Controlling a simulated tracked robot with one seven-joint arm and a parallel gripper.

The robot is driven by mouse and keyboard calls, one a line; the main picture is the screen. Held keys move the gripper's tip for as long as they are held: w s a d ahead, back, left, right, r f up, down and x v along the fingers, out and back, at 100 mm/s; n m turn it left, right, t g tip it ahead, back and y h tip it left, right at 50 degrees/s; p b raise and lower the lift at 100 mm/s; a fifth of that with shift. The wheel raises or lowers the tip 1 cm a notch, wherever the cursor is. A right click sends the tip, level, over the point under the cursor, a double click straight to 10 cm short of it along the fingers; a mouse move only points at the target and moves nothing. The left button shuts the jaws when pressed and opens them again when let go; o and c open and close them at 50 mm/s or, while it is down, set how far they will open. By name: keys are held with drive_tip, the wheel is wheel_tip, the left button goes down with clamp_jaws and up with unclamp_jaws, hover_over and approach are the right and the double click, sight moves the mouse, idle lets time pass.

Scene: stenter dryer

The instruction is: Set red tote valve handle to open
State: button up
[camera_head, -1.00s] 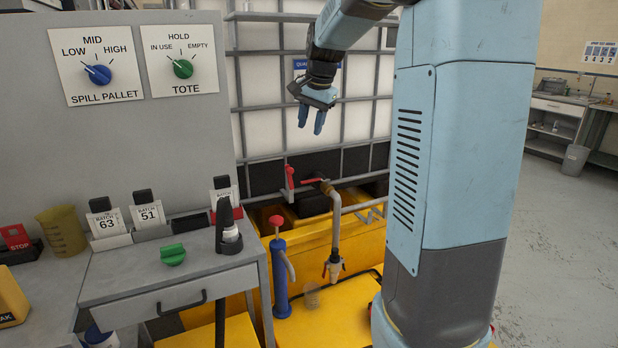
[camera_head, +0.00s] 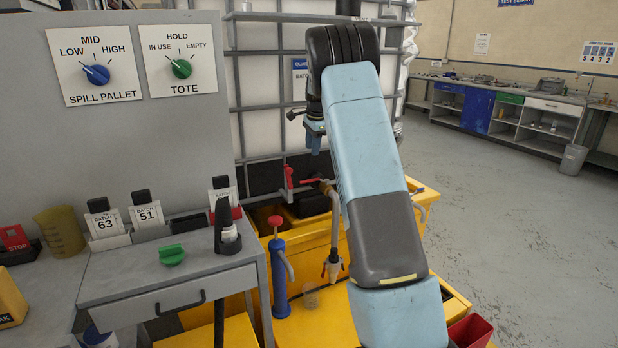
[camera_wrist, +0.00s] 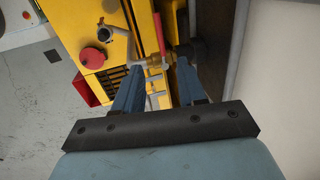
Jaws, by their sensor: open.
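Two red handles sit at the tote's base in the head view. One red handle (camera_head: 288,177) stands upright; the other (camera_head: 310,181) lies about level by a tan pipe. I cannot tell for sure which is the tote valve handle. My gripper (camera_head: 314,142) hangs above them, partly behind my arm, fingers pointing down. In the wrist view my gripper (camera_wrist: 159,66) is open and empty. A long red handle (camera_wrist: 160,34) shows beyond the fingertips, near a brass fitting (camera_wrist: 154,62).
The caged white tote (camera_head: 270,90) stands behind a yellow spill pallet (camera_head: 425,205). A blue pump with a red knob (camera_head: 275,221) stands left of the tan pipe (camera_head: 335,225). Open floor lies right.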

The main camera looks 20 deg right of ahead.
sight(309, 180)
drive_tip(key=w+f, duration=0.1)
drive_tip(key=f, duration=0.8)
drive_tip(key=w+f, duration=0.1)
drive_tip(key=f, duration=0.3)
drive_tip(key=shift+w+f, duration=0.25)
drive_tip(key=shift+w, duration=0.1)
drive_tip(key=shift+c, duration=0.3)
clamp_jaws()
